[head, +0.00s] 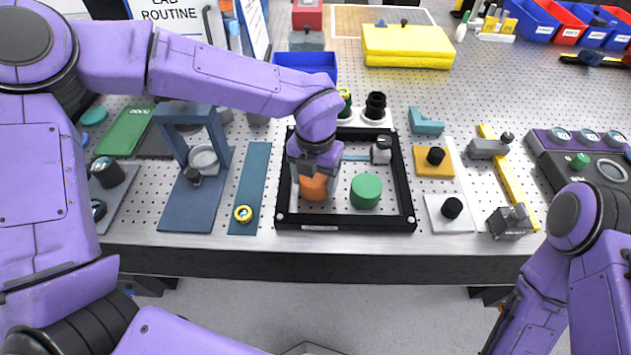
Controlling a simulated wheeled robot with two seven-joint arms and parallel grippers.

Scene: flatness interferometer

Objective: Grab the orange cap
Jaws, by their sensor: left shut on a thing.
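The orange cap (313,187) is a short cylinder inside the left part of a black square frame (347,225) on the perforated bench. My left gripper (314,171) comes down over it from above and is shut on it; the gripper hides the cap's top. I cannot tell whether the cap still touches the surface below. A green cap (366,190) stands to its right in the same frame, apart from the gripper. My right arm shows at the right edge, but its gripper is out of view.
A small grey post (381,152) stands at the frame's back right. A blue stand (190,210) and a teal strip (252,185) lie to the left. Orange (434,168) and white (449,222) plates with black knobs lie to the right. The bench's front edge is close.

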